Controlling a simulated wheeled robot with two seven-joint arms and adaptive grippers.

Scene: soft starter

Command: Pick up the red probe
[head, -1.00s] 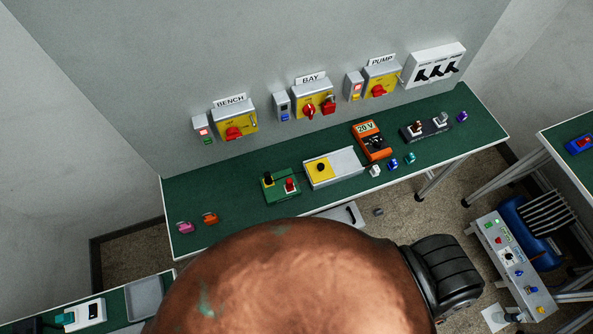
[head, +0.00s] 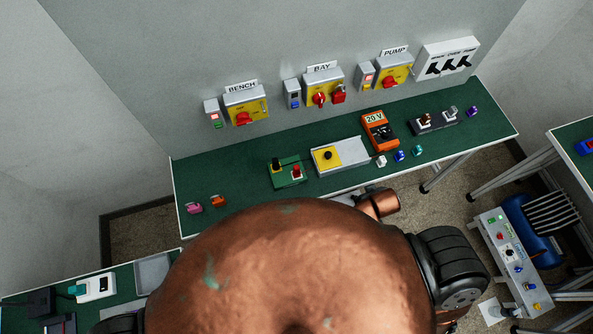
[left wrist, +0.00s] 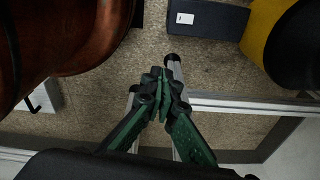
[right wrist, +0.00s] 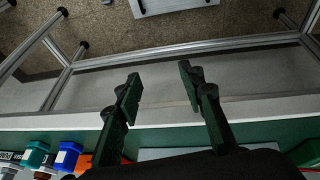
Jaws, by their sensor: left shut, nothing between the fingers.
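The red probe (head: 296,171) appears to be the small red piece on a green holder (head: 287,181) on the bench, beside a black one (head: 276,163). The orange meter (head: 380,131) reading "20 V" lies to the right. My right gripper (right wrist: 157,85) is open and empty near the bench's front edge in the right wrist view; the probe cannot be made out there. My left gripper (left wrist: 163,75) is shut and empty, above the floor in the left wrist view. Neither gripper's fingers show in the head view.
A grey box with a yellow panel (head: 326,158) stands between holder and meter. White, blue and green pieces (head: 400,156) sit before the meter. Pink (head: 194,208) and orange (head: 218,200) pieces lie at left. The green bench top (head: 245,185) is clear around them.

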